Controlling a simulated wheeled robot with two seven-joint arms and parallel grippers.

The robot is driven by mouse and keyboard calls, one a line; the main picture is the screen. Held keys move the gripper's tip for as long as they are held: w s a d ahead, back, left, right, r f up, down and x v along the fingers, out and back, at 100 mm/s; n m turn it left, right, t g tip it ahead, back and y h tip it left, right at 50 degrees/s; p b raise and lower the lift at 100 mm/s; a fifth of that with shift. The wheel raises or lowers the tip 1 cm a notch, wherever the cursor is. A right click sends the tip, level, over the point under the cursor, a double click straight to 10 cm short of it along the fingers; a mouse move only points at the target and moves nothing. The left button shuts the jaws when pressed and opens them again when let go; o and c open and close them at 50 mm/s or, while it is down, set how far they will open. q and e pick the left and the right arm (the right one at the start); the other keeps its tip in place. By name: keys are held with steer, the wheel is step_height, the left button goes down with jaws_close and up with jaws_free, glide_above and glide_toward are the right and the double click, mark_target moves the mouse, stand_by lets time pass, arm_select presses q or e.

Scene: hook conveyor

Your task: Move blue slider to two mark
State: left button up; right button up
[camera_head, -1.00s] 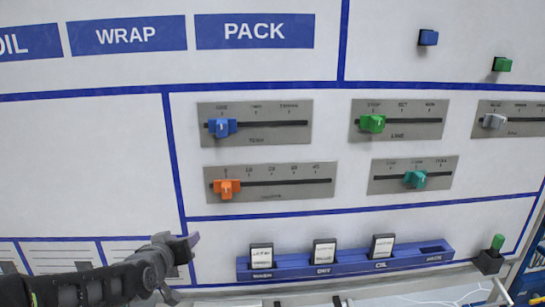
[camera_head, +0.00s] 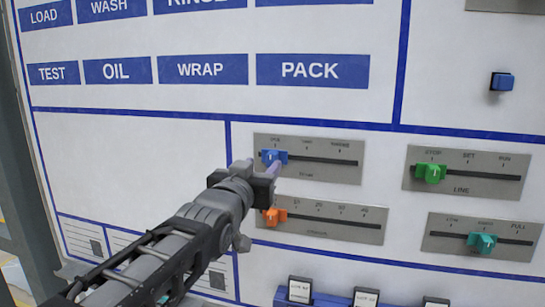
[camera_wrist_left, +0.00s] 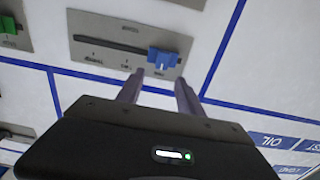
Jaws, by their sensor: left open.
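The blue slider (camera_head: 273,157) sits at the left end of its slot on the upper-left grey plate (camera_head: 340,172) in the head view. The plate has three marks above the slot, the middle one too small to read surely. My left gripper (camera_head: 266,172) is just below the blue slider and in front of the panel. In the left wrist view the blue slider (camera_wrist_left: 164,58) lies just beyond the two open fingers (camera_wrist_left: 158,88), roughly between their tips. The gripper holds nothing. My right gripper is not in view.
An orange slider (camera_head: 275,216) is directly below, partly close to my left gripper. Green (camera_head: 430,173) and teal (camera_head: 481,242) sliders are to the right. Cards stand in a blue rack (camera_head: 325,299) at the bottom.

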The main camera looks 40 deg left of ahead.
mark_target(271, 156)
arm_select(q)
steer(key=p+x, duration=0.2)
steer(key=x, duration=0.5)
steer(key=shift+w+a, duration=0.15)
steer(key=shift+a, duration=0.1)
steer(key=shift+c, duration=0.4)
jaws_close()
stand_by(0.8)
